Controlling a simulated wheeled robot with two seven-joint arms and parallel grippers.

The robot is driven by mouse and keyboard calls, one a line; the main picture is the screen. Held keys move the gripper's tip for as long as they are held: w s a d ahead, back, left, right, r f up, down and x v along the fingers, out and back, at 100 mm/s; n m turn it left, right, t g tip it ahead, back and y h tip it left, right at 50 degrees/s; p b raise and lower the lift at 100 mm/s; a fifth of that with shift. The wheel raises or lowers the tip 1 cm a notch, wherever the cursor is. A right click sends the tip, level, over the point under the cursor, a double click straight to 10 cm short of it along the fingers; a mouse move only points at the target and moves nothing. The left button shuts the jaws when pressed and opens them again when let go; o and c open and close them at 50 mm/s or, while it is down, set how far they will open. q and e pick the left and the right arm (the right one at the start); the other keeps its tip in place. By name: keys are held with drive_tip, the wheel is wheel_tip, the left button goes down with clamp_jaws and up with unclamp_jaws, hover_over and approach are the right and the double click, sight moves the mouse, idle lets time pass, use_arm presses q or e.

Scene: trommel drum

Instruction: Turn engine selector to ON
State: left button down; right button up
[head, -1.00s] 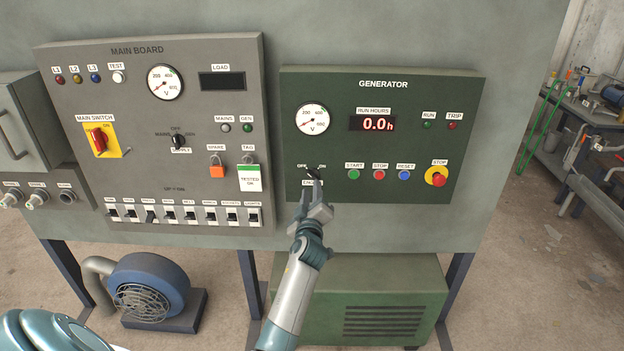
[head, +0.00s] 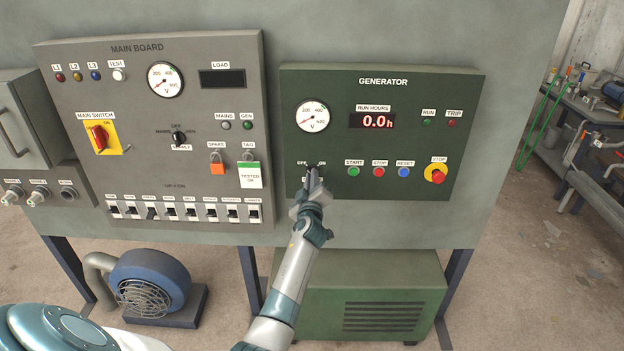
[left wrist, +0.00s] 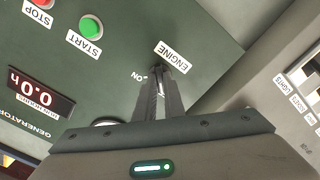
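The engine selector is a small dark knob on the green generator panel (head: 400,95), under the round voltmeter. My left gripper (head: 312,176) is at the selector and hides most of the knob and its ENGINE label in the head view. In the left wrist view the two dark fingers (left wrist: 160,85) point at the panel close together, with a narrow gap between them. The ENGINE label (left wrist: 172,57) and the ON mark (left wrist: 138,76) show beside the fingertips. The OFF mark, the knob's angle and any grip on it are hidden. My right gripper is out of view.
To the right of the selector are the green START button (head: 353,171), red STOP (head: 379,172), blue RESET (head: 404,172) and the emergency stop (head: 437,174). The grey main board (head: 100,195) with its switches is to the left. The run-hours display (head: 372,121) reads 0.0.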

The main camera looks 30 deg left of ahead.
use_arm(q)
drive_tip(key=shift+m, duration=0.4)
drive_tip(key=m+b, duration=0.3)
drive_tip(key=m, duration=1.4)
drive_tip(key=shift+f, duration=0.1)
drive_tip(key=shift+m, duration=0.3)
idle(0.4)
drive_tip(key=c, duration=1.8)
unclamp_jaws()
drive_tip(key=shift+c, duration=0.2)
drive_tip(key=shift+d, duration=0.1)
